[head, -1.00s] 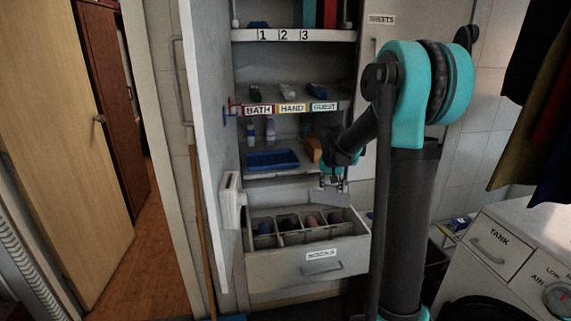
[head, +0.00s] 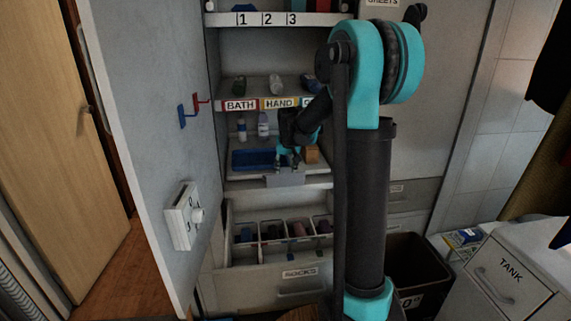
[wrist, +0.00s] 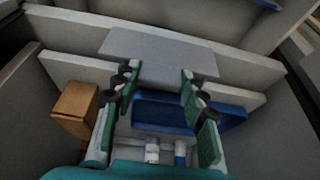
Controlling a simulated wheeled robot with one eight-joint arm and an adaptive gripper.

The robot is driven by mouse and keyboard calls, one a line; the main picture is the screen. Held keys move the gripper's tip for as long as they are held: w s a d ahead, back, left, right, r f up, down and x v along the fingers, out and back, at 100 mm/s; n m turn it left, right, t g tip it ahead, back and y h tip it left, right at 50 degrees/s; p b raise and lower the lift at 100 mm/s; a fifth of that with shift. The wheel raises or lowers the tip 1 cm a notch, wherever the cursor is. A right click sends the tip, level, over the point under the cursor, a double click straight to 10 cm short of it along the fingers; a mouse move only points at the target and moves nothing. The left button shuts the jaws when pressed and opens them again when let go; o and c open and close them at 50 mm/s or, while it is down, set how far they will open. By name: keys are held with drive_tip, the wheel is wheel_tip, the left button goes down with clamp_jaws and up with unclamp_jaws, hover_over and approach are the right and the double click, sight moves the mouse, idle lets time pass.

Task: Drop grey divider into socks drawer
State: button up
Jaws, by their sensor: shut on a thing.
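My gripper (head: 288,166) is shut on the grey divider (head: 286,180), a thin flat plate that hangs below the fingers in the head view. In the wrist view the divider (wrist: 160,48) extends beyond the fingertips (wrist: 158,78). The socks drawer (head: 262,281) is pulled open below, with a SOCKS label on its front. Partitions inside it separate several dark and reddish rolled socks. The gripper and divider are above the drawer, in front of the shelf with the blue tray. My arm hides the drawer's right end.
The blue tray (head: 252,159), an orange-brown block (head: 312,154) and bottles (head: 263,124) stand on the shelf behind the gripper. A dark bin (head: 418,270) is at lower right.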

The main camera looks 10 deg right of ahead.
sight(286, 178)
drive_tip(key=shift+f, duration=2.3)
drive_tip(key=o, duration=1.4)
drive_tip(key=shift+o, duration=0.2)
drive_tip(key=shift+r, duration=0.1)
drive_tip(key=v, duration=1.1)
drive_tip(key=shift+s+r, duration=0.25)
drive_tip(key=shift+r, duration=0.1)
